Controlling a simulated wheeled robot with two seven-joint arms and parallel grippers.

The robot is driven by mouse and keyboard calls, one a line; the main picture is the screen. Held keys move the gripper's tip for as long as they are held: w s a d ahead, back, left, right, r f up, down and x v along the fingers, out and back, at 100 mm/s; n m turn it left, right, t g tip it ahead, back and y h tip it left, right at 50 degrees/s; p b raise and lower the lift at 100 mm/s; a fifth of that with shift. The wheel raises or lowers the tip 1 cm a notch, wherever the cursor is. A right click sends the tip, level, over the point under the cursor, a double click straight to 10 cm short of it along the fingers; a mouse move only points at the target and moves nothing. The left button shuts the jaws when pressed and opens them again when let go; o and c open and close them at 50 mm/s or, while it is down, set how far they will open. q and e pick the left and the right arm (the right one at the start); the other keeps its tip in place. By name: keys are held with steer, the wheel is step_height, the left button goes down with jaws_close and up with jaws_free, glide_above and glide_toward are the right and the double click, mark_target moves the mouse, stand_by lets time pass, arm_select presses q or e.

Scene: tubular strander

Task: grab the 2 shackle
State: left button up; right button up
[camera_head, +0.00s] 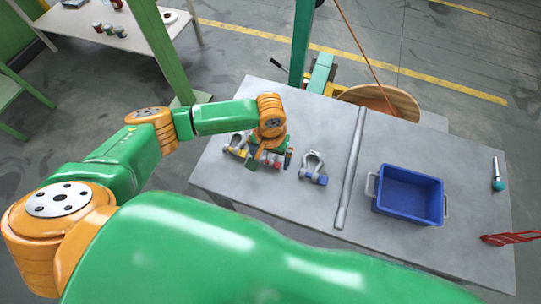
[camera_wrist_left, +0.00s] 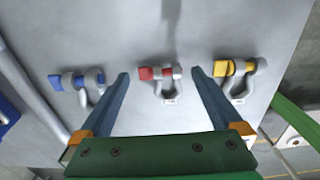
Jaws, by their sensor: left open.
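Three grey shackles with coloured pins lie in a row on the grey table. The blue-pinned shackle (camera_head: 313,168) is right of my left gripper (camera_head: 269,160) in the head view. The yellow-pinned shackle (camera_head: 236,149) is left of it, partly covered. The wrist view shows the blue-pinned one (camera_wrist_left: 80,83) at left, the red-pinned one (camera_wrist_left: 161,80) in the middle and the yellow-pinned one (camera_wrist_left: 239,74) at right. My left gripper is open. Its fingertips stand either side of the red-pinned shackle in that view; contact is not visible. My right gripper is out of view.
A blue crate (camera_head: 410,194) with side handles stands on the table (camera_head: 275,204), right of a raised grey strip (camera_head: 349,178). A teal-and-silver tool (camera_head: 497,175) and a red object (camera_head: 508,239) lie farther right. Green posts and a wooden reel (camera_head: 378,100) stand behind.

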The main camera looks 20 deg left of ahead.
arm_select(q)
steer(key=shift+w+f, duration=0.1)
steer(key=shift+f, duration=0.45)
steer(key=shift+w+f, duration=0.35)
steer(key=shift+w, duration=0.25)
steer(key=shift+c, duration=1.1)
steer(key=shift+s+r, duration=0.15)
steer(key=shift+s, duration=0.1)
steer(key=c, duration=1.1)
steer(key=shift+c, duration=1)
steer(key=shift+w, duration=0.2)
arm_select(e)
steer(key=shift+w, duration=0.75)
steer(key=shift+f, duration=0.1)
